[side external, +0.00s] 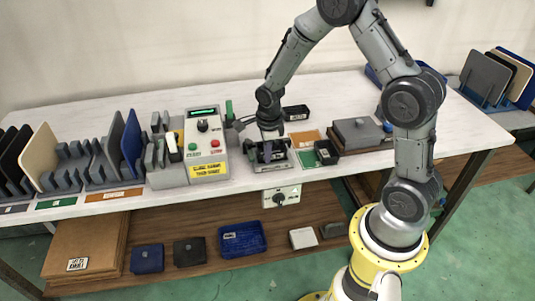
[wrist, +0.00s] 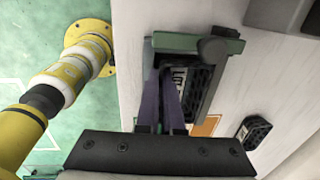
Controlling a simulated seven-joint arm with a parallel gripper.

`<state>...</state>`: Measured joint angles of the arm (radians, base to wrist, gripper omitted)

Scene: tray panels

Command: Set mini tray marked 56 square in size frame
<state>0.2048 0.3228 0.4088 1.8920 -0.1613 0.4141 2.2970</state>
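My gripper (side external: 267,150) is down at a dark frame-like holder (side external: 284,160) near the table's front edge in the side external view. In the wrist view its two purple-grey fingers (wrist: 162,112) are close together, beside a dark mini tray (wrist: 205,80) with a pale label whose marks I cannot read for sure. A green bar (wrist: 185,44) crosses at the tray's end. The fingers hide part of the tray, so I cannot tell whether they grip it or how it sits in the frame.
A black mini tray (side external: 296,113) lies behind the gripper, and another (side external: 326,152) lies to its right. An orange card (side external: 306,138) is between them. A control box (side external: 205,145) stands close on the left. A grey lidded block (side external: 358,132) stands at right.

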